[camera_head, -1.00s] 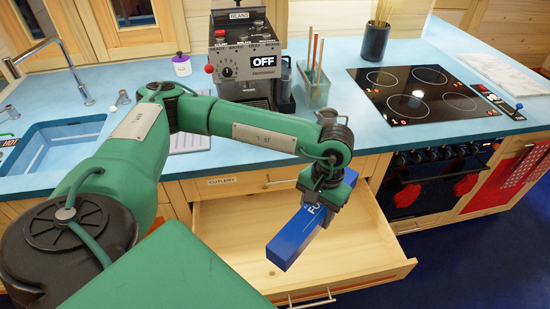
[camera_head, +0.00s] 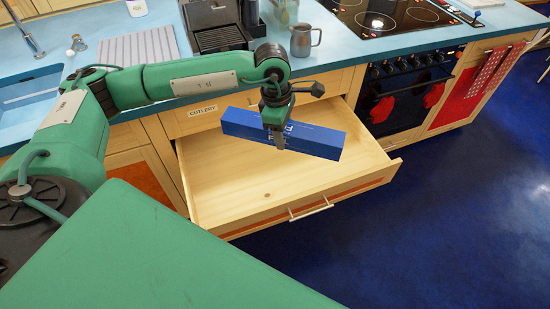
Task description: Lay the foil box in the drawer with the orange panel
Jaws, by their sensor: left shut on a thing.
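The foil box (camera_head: 316,140) is a long blue box with white lettering. My left gripper (camera_head: 279,143) points down and is shut on it near its middle. The box is held roughly level above the open drawer (camera_head: 240,202), apparently apart from its floor, lying slantwise from upper left to lower right. The drawer is pale wood, pulled out and empty, with an orange strip on its front and a metal handle (camera_head: 311,209). The gap between box and drawer floor is hard to judge. My right gripper is out of view.
A closed drawer labelled CUTLERY (camera_head: 202,110) sits above the open one. The blue counter (camera_head: 340,55) holds a coffee machine (camera_head: 215,25), a metal jug (camera_head: 304,40) and a hob (camera_head: 390,15). An oven (camera_head: 405,92) stands to the right. Blue floor (camera_head: 440,220) is clear.

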